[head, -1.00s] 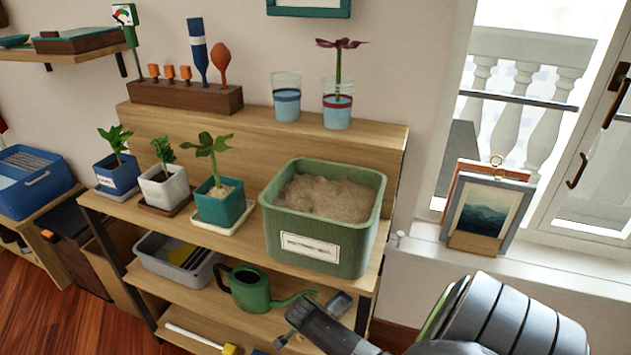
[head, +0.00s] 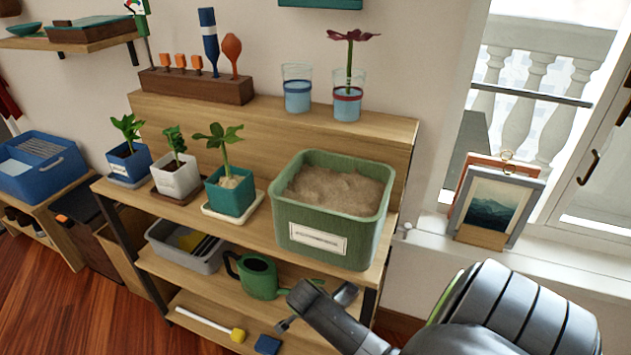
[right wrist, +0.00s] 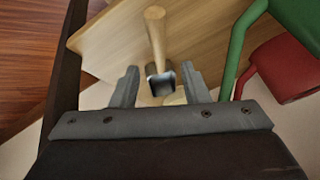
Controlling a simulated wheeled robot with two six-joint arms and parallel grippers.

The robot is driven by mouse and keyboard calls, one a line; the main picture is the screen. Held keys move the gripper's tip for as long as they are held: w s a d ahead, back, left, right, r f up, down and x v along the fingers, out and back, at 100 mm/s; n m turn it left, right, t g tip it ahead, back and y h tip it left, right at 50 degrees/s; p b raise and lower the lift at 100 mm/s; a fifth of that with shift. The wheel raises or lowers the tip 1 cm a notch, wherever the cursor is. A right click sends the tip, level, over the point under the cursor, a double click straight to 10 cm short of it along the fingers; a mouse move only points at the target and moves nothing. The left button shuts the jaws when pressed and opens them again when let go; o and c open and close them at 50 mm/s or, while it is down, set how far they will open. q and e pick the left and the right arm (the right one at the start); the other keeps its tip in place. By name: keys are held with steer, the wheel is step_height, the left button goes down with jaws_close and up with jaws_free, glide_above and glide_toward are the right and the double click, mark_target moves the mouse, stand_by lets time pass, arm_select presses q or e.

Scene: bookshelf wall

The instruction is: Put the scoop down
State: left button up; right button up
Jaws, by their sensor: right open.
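The scoop (right wrist: 155,32), with a pale wooden handle and a dark metal part, shows in the right wrist view on or just above a light wooden surface. My right gripper (right wrist: 159,70) is open, with its fingers apart on either side of the scoop's metal part. I see no finger closed on it. In the head view my right arm comes in from the bottom right, and the right gripper (head: 290,308) is in front of the lower shelves. A grey piece beside it there is too unclear to name. My left gripper is not in view.
A green tub of soil (head: 325,232) and several potted plants stand on the bench top (head: 270,231). A green watering can (head: 258,276) and a grey bin (head: 180,254) are on the shelf below.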

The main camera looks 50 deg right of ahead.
arm_select(q)
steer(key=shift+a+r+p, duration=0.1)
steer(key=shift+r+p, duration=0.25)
steer(key=shift+p, duration=0.1)
arm_select(e)
steer(key=shift+v, duration=2.9)
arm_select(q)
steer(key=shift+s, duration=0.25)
